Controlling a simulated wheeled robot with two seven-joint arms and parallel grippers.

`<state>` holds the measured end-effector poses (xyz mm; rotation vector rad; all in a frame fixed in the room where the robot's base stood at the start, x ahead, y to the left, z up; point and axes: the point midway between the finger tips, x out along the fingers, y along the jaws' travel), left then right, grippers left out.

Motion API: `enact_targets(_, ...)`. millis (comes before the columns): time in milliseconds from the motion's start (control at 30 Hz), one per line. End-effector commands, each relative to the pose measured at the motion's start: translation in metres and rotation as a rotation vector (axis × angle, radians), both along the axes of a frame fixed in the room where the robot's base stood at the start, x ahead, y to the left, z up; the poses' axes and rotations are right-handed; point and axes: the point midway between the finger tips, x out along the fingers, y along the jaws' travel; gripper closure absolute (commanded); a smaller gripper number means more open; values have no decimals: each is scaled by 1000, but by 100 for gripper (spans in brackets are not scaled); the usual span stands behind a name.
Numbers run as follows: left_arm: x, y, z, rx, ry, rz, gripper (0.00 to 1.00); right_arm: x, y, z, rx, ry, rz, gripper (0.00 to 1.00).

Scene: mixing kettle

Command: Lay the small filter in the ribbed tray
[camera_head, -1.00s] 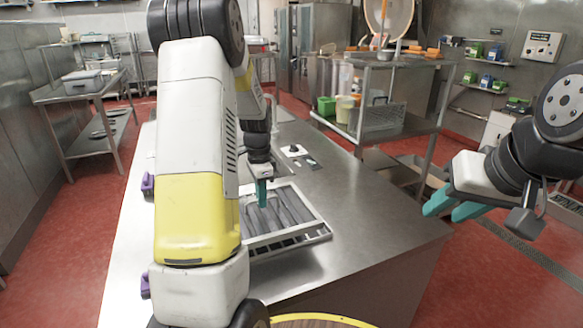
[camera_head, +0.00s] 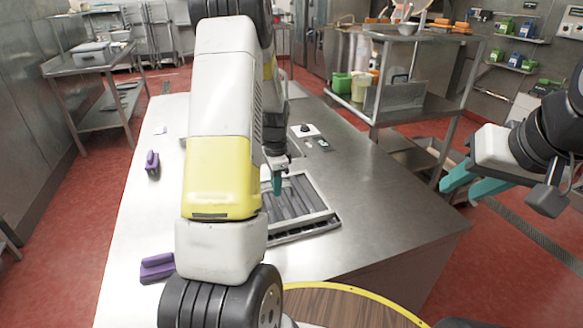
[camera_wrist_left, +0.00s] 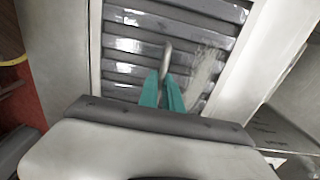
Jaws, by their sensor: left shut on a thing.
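The small filter (camera_head: 305,196) looks like a grey slatted panel with a pale frame. It lies over the ribbed tray (camera_head: 308,231), whose slotted front edge shows below it on the steel counter. I cannot tell whether the filter is fully seated. My left gripper (camera_head: 277,187) points down at the filter's left part, partly behind my arm. In the left wrist view its teal fingers (camera_wrist_left: 164,80) are closed on a thin grey handle over the filter's slats (camera_wrist_left: 135,70). My right gripper (camera_head: 457,190) is open and empty, right of the counter.
Purple objects (camera_head: 152,162) stand along the counter's left side. A round wooden top with a yellow rim (camera_head: 345,305) is at the near edge. A steel shelf cart (camera_head: 400,100) stands behind at right. The counter right of the tray is clear.

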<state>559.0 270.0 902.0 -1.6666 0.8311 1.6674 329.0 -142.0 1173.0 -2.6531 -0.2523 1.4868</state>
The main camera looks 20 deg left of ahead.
Motion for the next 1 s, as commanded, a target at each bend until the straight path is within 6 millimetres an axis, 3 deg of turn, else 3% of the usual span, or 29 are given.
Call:
enact_targets(100, 0, 0, -15, 1, 1, 0, 100, 0, 0, 0, 0, 0, 0, 64)
enact_targets(533, 1, 0, 40, 0, -4, 1, 100, 0, 0, 0, 0, 0, 0, 64)
enact_targets(700, 0, 0, 19, 0, 0, 1, 100, 0, 0, 0, 0, 0, 0, 64)
enact_targets(1000, 1, 0, 8, 0, -2, 0, 100, 0, 0, 0, 0, 0, 0, 64)
